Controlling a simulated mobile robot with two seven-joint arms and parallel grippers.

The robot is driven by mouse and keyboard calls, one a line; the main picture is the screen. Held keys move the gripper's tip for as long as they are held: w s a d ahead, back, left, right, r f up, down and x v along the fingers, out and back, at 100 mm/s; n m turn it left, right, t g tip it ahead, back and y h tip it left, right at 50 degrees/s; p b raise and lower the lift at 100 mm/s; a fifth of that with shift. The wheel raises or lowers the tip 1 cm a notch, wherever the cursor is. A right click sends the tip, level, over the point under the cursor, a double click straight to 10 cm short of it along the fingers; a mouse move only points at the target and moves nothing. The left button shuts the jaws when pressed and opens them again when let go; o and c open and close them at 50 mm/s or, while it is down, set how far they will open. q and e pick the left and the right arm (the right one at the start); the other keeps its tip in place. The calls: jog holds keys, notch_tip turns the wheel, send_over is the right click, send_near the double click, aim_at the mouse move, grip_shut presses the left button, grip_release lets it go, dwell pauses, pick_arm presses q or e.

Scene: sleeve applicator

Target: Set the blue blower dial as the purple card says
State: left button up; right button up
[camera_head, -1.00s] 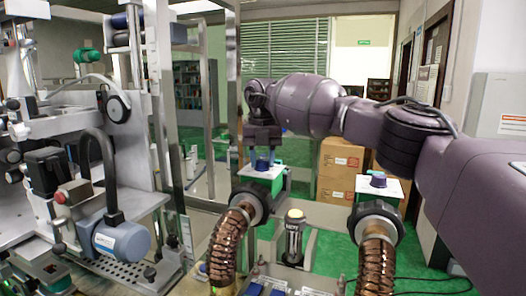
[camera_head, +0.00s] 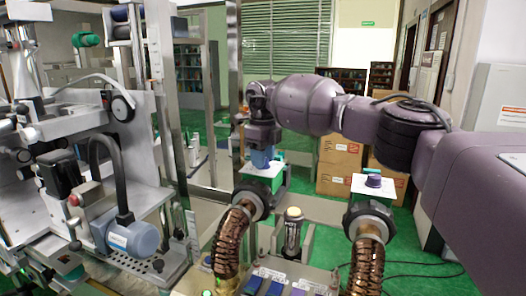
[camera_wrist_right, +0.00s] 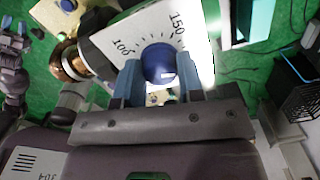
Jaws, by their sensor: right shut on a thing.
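The blue blower dial (camera_wrist_right: 158,68) sits on a white scale plate (camera_wrist_right: 110,45) marked 100 and 150 in the right wrist view. My right gripper (camera_wrist_right: 155,82) is shut on it, one blue finger on each side. In the head view the right gripper (camera_head: 262,156) reaches down to the white plate (camera_head: 250,169) on top of the left copper-hosed blower (camera_head: 230,240); its fingers mostly hide the dial there. The purple card cannot be made out; small labelled blocks (camera_head: 276,287) at the bottom edge are too small to read. My left gripper is out of view.
A second blower (camera_head: 367,265) with a purple dial (camera_head: 373,180) stands to the right. A black cylinder with a pale top (camera_head: 293,228) stands between the blowers. Machinery with a blue-grey motor (camera_head: 130,238) fills the left. Cardboard boxes (camera_head: 340,165) stand behind.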

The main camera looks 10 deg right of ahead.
jog(key=n+p, duration=0.2)
jog(key=n, duration=0.2)
dwell(0.5)
jog(key=o, duration=0.9)
jog(key=shift+r, duration=0.1)
notch_tip(320, 180, up, 11)
jog(key=shift+f+b, duration=0.15)
jog(key=shift+b, duration=0.2)
